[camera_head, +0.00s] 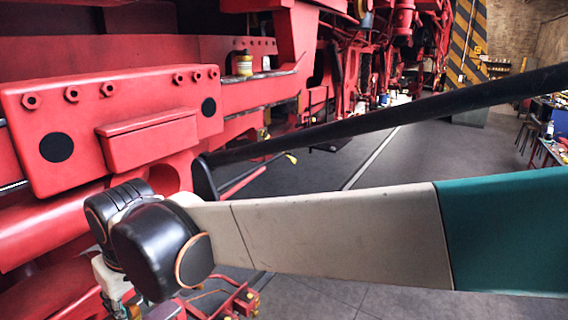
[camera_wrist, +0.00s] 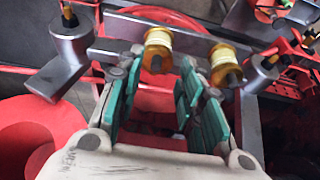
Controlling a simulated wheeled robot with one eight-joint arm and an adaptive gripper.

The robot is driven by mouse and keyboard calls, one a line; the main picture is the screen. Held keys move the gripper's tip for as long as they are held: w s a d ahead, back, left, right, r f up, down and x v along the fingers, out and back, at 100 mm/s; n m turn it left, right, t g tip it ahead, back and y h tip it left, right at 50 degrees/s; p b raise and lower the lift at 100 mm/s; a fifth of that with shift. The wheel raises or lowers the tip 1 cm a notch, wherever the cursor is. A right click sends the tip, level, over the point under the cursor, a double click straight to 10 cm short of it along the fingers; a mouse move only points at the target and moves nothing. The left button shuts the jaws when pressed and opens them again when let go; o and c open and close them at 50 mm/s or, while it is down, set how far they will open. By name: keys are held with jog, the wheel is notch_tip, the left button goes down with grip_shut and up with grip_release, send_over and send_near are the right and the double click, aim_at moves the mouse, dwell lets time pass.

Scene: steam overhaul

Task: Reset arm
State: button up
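My arm crosses the head view from the right edge to the lower left, with a teal and off-white link ending in a dark rounded joint. My gripper (camera_wrist: 157,78) shows in the wrist view with its teal-padded fingers apart. Nothing is visibly held between them; a red surface shows through the gap. In the head view only a small part near the gripper shows below the dark joint, at the lower left, and the fingers cannot be made out there.
A red locomotive frame (camera_head: 150,140) fills the left, close behind my wrist. A yellow-labelled jar (camera_head: 244,66) stands on its ledge. Two yellowish spool-like items (camera_wrist: 157,48) (camera_wrist: 224,62) lie beyond my fingers. A dark bar (camera_head: 390,113) runs above my arm. Grey floor (camera_head: 400,165) is open behind.

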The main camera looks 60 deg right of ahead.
jog(key=s+f+t+b, duration=0.1)
jog(key=s+f+b, duration=0.3)
jog(key=f+b, duration=0.9)
jog(key=s+f+t+b, duration=0.1)
jog(key=s+f+b, duration=0.2)
jog(key=f+b, duration=1)
notch_tip(320, 180, down, 3)
jog(key=shift+s+f+t, duration=0.2)
jog(key=shift+s+t, duration=0.15)
jog(key=shift+t, duration=0.05)
